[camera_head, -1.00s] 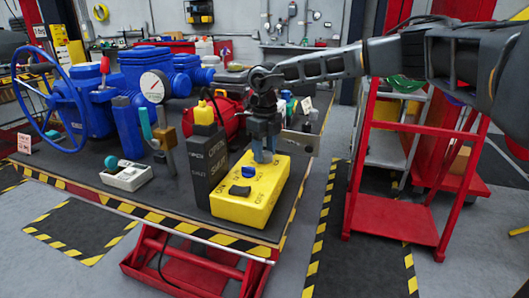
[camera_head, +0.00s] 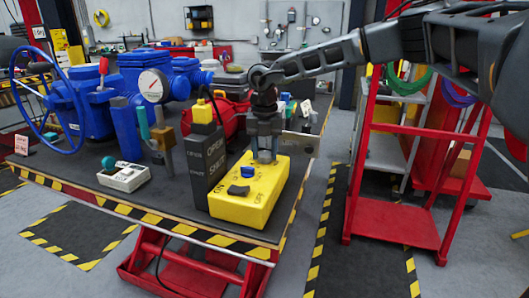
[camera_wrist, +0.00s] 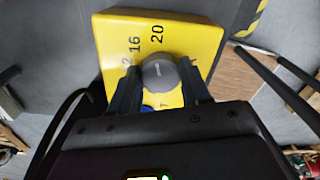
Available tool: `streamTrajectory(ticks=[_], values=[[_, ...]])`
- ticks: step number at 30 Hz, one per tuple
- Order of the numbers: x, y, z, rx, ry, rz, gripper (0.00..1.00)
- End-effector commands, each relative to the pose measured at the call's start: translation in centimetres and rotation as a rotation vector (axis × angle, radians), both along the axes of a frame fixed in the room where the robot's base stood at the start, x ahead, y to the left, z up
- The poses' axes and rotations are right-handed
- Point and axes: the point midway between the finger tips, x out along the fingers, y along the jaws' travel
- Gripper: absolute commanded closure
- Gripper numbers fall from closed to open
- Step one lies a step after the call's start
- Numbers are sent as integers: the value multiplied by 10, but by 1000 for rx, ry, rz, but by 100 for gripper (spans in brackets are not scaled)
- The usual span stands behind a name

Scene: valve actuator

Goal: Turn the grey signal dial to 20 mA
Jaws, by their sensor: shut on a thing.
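The yellow control box (camera_head: 250,208) stands on the near right corner of the dark table. My gripper (camera_head: 265,157) points down at its far end and hides the dial in the head view. In the wrist view the grey signal dial (camera_wrist: 159,73) shows as a round cap between my two fingers, which are shut on it. The printed marks 20 (camera_wrist: 157,33) and 16 (camera_wrist: 134,44) are beyond the dial, with 12 partly hidden by a finger. I cannot make out the dial's pointer.
A blue knob (camera_head: 247,171) and a dark switch (camera_head: 239,190) sit on the box nearer the camera. A dark OPEN/SHUT block (camera_head: 205,165) stands close on its left. A blue valve (camera_head: 75,110) with a handwheel is further left. A red cart (camera_head: 395,225) stands to the right.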

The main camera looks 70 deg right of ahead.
Motion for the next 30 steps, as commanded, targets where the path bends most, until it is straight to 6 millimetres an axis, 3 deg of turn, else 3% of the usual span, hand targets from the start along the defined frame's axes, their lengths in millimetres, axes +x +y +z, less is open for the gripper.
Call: streamTrajectory(ticks=[9, 24, 25, 30], values=[[1, 0, 1, -2, -3, -109, 84], [1, 0, 1, -1, -3, -129, 84], [1, 0, 1, -1, -3, -129, 52], [0, 0, 1, 0, -2, -129, 36]])
